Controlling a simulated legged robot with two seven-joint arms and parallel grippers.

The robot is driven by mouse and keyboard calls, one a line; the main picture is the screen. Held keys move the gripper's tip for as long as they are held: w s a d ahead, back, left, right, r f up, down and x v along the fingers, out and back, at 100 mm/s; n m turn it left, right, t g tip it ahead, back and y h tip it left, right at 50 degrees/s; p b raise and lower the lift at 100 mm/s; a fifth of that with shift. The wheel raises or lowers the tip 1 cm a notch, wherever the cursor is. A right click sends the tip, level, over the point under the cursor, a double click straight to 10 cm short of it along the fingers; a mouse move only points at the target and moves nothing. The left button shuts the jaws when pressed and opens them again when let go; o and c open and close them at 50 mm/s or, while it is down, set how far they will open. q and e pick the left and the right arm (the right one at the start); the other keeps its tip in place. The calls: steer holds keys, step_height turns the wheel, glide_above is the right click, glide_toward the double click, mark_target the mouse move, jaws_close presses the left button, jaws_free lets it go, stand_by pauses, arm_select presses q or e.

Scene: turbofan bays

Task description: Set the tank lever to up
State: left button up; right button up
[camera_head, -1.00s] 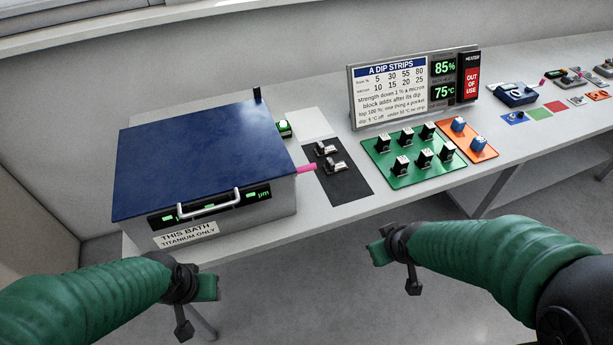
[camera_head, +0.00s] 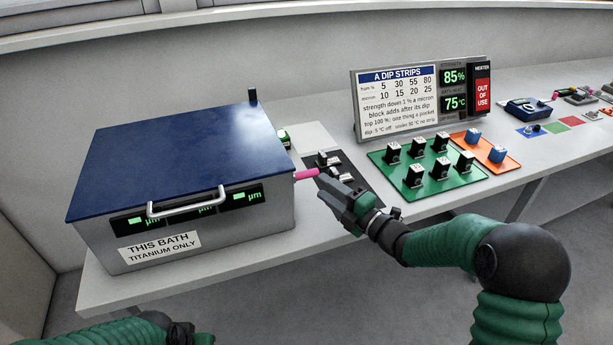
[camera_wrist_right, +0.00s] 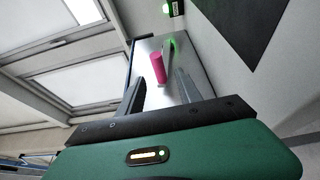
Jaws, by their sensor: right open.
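The tank (camera_head: 240,215) is a grey box with a dark blue lid and a front handle, standing on the left of the bench. Its lever has a pink grip (camera_head: 306,174) that sticks out from the tank's right side. In the right wrist view the pink grip (camera_wrist_right: 158,67) shows between and beyond the fingers, against the tank's grey side wall (camera_wrist_right: 188,62). My right gripper (camera_head: 328,190) is open and empty, just right of the grip; contact cannot be told. My left gripper (camera_head: 190,335) is at the bottom edge, partly cut off.
A small green-lit box (camera_head: 284,138) stands behind the lever.

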mark_target(307, 177)
steer(key=x, duration=0.7)
steer(key=shift+w+a, duration=0.15)
steer(key=shift+w, duration=0.2)
steer(key=shift+s, duration=0.1)
jaws_close()
steer(key=shift+f, duration=0.2)
stand_by(0.6)
